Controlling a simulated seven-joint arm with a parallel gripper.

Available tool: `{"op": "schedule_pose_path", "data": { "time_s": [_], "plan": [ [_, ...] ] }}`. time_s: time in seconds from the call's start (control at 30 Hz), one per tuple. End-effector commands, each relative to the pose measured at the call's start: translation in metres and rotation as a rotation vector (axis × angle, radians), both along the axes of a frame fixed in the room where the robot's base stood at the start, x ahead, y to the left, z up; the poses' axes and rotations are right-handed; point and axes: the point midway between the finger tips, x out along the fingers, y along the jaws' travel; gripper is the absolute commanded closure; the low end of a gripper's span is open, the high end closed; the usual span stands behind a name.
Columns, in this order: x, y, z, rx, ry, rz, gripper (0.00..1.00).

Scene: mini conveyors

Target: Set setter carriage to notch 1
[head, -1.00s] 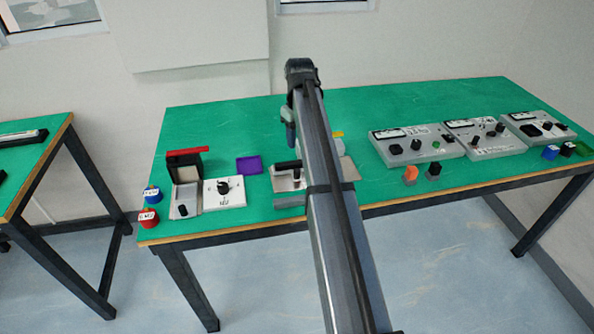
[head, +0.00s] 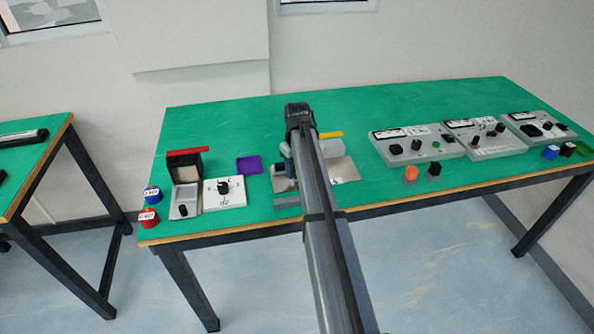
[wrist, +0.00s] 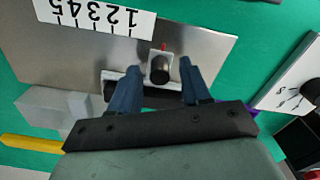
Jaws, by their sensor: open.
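The setter is a metal plate (wrist: 65,62) with a white scale (wrist: 95,18) numbered 1 to 5, upside down in the wrist view. Its carriage has a black knob (wrist: 160,70) and a small red pointer (wrist: 164,46). The pointer sits right of the scale's 1 end in that view. My gripper (wrist: 158,72) is open, with one blue finger on each side of the knob. Gaps show between knob and fingers; contact is not visible. In the head view my arm covers most of the setter; part of its plate (head: 340,171) shows.
A yellow bar (wrist: 30,143) and grey block (wrist: 55,106) lie beside the setter. A white dial panel (head: 224,193), a purple tray (head: 249,164) and a red-handled box (head: 186,165) stand left. Grey control panels (head: 417,145) stand right. The table's back is clear.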

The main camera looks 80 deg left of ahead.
Motion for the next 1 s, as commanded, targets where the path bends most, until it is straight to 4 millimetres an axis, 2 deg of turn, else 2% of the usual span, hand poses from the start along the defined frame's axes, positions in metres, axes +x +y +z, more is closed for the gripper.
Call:
{"op": "schedule_pose_path", "data": {
  "time_s": [0.13, 0.47, 0.9, 1.0],
  "plan": [
    [0.0000, -0.0003, -0.0088, -0.001, 0.000, 0.000, 0.53],
    [0.0001, -0.0002, -0.0104, 0.000, 0.000, 0.000, 0.53],
    [-0.0001, -0.0001, -0.0101, 0.000, 0.000, 0.000, 0.95],
    [-0.0001, -0.0001, -0.0101, 0.000, 0.000, 0.000, 1.00]
  ]
}}
